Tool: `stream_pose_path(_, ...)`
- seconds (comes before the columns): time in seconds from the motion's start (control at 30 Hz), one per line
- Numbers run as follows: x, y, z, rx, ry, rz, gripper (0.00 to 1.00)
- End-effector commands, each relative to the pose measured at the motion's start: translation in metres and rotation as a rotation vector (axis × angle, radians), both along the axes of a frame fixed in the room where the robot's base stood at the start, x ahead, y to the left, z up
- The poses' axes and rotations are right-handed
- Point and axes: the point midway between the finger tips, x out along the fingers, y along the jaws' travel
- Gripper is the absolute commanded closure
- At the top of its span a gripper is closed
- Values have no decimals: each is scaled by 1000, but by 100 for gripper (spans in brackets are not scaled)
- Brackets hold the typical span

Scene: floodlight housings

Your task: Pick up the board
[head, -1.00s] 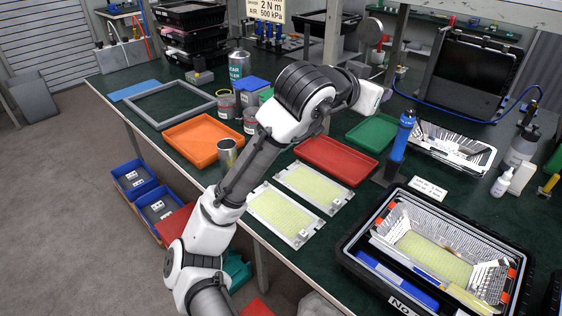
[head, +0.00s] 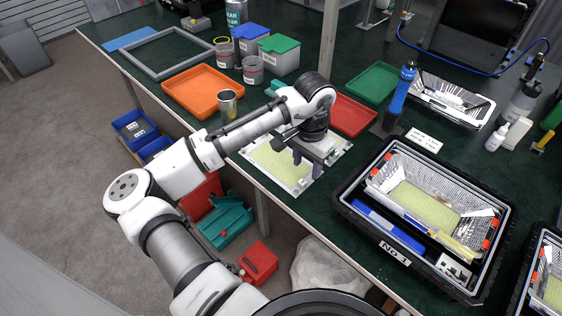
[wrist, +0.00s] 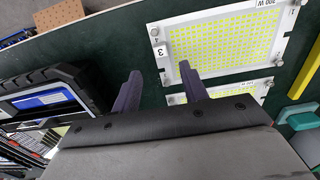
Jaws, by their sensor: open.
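Two flat white boards with yellow dot grids lie side by side on the green bench. The height above the boards is unclear.
A red tray (head: 352,116), an orange tray (head: 203,92) and a metal can (head: 228,104) are nearby. Bare bench separates boards and case.

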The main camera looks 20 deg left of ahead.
Motion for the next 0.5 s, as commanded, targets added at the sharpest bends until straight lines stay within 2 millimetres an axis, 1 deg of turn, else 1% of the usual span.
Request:
stream_pose_path(0.23, -1, 2, -17, 0, 1, 1, 56)
stream_pose_path(0.4, -1, 3, -43, -1, 0, 0, 56)
stream_pose_path(0.5, 0, 3, -54, -1, 0, 0, 56)
